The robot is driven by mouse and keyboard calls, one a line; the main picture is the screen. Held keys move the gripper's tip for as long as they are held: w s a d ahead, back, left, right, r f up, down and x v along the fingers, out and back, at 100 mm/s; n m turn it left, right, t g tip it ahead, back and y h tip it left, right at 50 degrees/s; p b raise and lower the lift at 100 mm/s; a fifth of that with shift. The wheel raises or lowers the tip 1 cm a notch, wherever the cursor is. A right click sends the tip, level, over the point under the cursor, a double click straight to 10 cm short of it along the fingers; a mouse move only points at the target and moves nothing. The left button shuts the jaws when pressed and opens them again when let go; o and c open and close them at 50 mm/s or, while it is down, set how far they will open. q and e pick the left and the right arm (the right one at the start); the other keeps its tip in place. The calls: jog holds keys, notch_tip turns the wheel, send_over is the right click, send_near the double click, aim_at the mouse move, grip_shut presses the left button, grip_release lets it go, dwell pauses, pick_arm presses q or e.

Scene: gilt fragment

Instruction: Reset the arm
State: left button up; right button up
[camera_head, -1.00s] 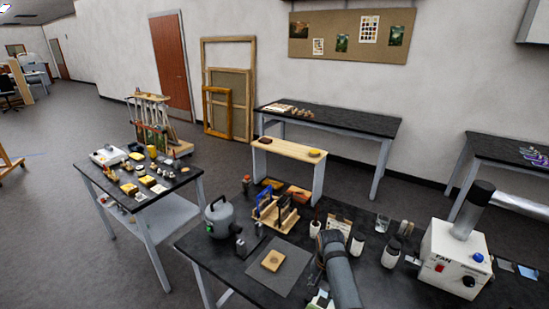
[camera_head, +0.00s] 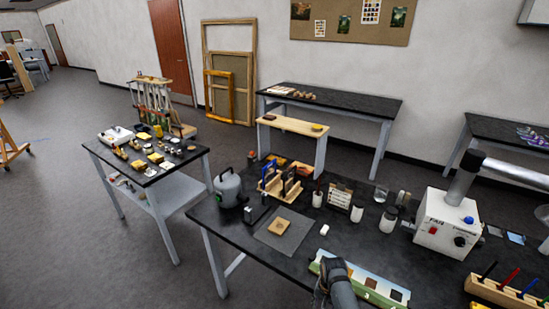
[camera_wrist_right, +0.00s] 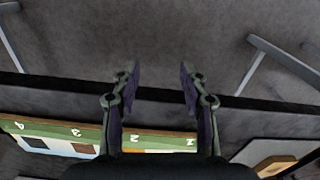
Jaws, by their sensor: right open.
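My right gripper (camera_wrist_right: 159,78) is open and empty in the right wrist view, its two dark fingers spread apart. A dark edge and grey floor lie beyond the fingertips. A green-edged board with numbers (camera_wrist_right: 75,134) lies behind the fingers and is partly covered by them. In the head view a grey arm link of mine (camera_head: 338,287) comes up from the bottom edge, beside the green-edged board (camera_head: 375,279). My left gripper is not in view.
The black table (camera_head: 225,222) holds a grey mat (camera_head: 291,239) with a wooden piece (camera_head: 279,227), a grey canister (camera_head: 229,190), jars, and a white fan box (camera_head: 446,224). A wooden pen rack (camera_head: 503,293) stands at lower right. A second table (camera_head: 132,177) stands left.

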jog(key=s+d+f+n+b, duration=0.1)
jog(key=s+d+f+b, duration=0.2)
jog(key=s+f, duration=0.8)
jog(key=s+d+f+n+b, duration=0.25)
jog(key=s+f, duration=0.55)
jog(key=f, duration=0.6)
pick_arm(q)
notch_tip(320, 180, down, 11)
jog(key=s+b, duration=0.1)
jog(key=b, duration=0.3)
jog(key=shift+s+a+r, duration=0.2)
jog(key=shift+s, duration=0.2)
pick_arm(e)
jog(key=s+d+f, duration=0.2)
jog(key=s+f, duration=0.1)
jog(key=s, duration=0.4)
jog(key=s+d+f+n, duration=0.1)
jog(key=s+f, duration=0.3)
jog(key=s, duration=0.3)
jog(key=s+d+f+n+t, duration=0.1)
jog(key=s+f, duration=0.3)
jog(key=s, duration=0.4)
jog(key=shift+d+f+h, duration=0.15)
jog(key=shift+d+h, duration=0.25)
jog(key=shift+d, duration=0.45)
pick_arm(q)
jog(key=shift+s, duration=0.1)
